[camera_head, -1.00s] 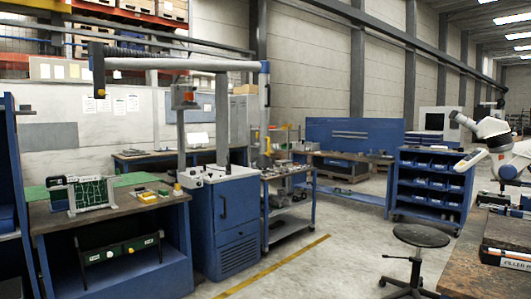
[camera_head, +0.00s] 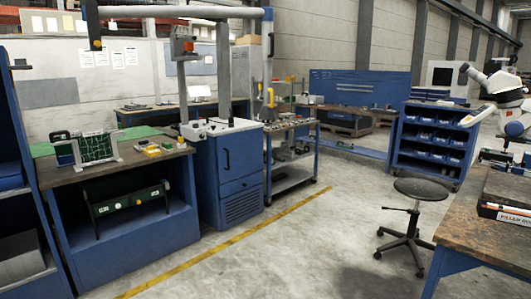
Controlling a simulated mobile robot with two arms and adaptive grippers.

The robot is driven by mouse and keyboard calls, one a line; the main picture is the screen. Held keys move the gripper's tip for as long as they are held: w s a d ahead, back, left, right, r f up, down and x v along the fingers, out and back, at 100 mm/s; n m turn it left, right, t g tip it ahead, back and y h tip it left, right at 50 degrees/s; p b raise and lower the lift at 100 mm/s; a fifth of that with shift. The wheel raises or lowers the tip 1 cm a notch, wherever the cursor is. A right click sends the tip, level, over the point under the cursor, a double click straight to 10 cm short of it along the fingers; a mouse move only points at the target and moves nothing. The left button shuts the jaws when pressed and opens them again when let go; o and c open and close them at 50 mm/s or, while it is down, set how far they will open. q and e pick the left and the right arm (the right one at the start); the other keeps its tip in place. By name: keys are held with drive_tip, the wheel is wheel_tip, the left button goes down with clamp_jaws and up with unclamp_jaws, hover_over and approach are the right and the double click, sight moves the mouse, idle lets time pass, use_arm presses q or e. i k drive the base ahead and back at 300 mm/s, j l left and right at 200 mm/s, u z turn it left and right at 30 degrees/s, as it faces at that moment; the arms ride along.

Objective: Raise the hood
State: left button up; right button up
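No part is clearly recognisable as the hood. A grey overhead arm (camera_head: 180,12) runs along the top of the picture above a blue cabinet (camera_head: 228,175). A dark piece (camera_head: 92,25) hangs from its left end, cut off by the top edge. At the right edge, a white microscope-like head (camera_head: 492,88) stands above a wooden workbench (camera_head: 470,215), partly cut off. Neither of my grippers shows, so both are apart from everything visible.
A blue workbench (camera_head: 130,240) with a green circuit board in a holder (camera_head: 95,147) stands at left. A black stool (camera_head: 421,190) stands before the right workbench. A trolley (camera_head: 290,160) and blue bin shelf (camera_head: 432,140) stand behind. The middle floor (camera_head: 300,245) is clear.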

sight(267, 113)
drive_tip(key=i+j+u, duration=0.1)
drive_tip(key=i+u, duration=0.35)
drive_tip(key=i, duration=1.3)
